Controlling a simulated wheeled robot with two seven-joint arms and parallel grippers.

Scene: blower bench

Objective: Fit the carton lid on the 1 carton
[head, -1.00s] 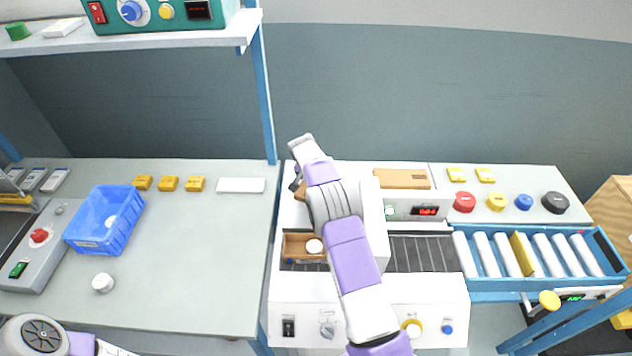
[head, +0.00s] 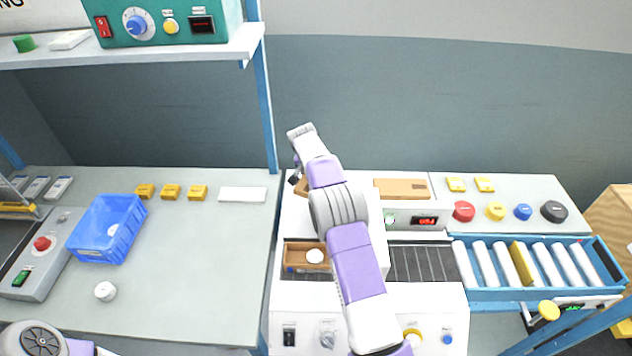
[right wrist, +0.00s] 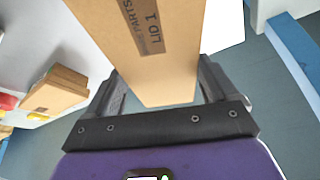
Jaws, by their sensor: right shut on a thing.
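The brown lid (right wrist: 165,75), marked "LID 1", lies between the fingers of my right gripper (right wrist: 158,88) in the right wrist view. The gripper is shut on it. In the head view, my right arm reaches over the white machine, and only a small brown part of the lid (head: 299,186) shows beside the wrist. The open brown carton (head: 291,256) sits in the machine's channel, left of my forearm, with a white round part (head: 315,256) inside. The lid is apart from the carton, farther back. My left gripper is out of view.
Brown flat cardboard (head: 403,188) lies on the machine top. A roller conveyor (head: 500,290) with a yellow piece is at right. A blue bin (head: 88,240) and a white round part (head: 105,291) are on the left table. A shelf (head: 150,54) overhangs behind.

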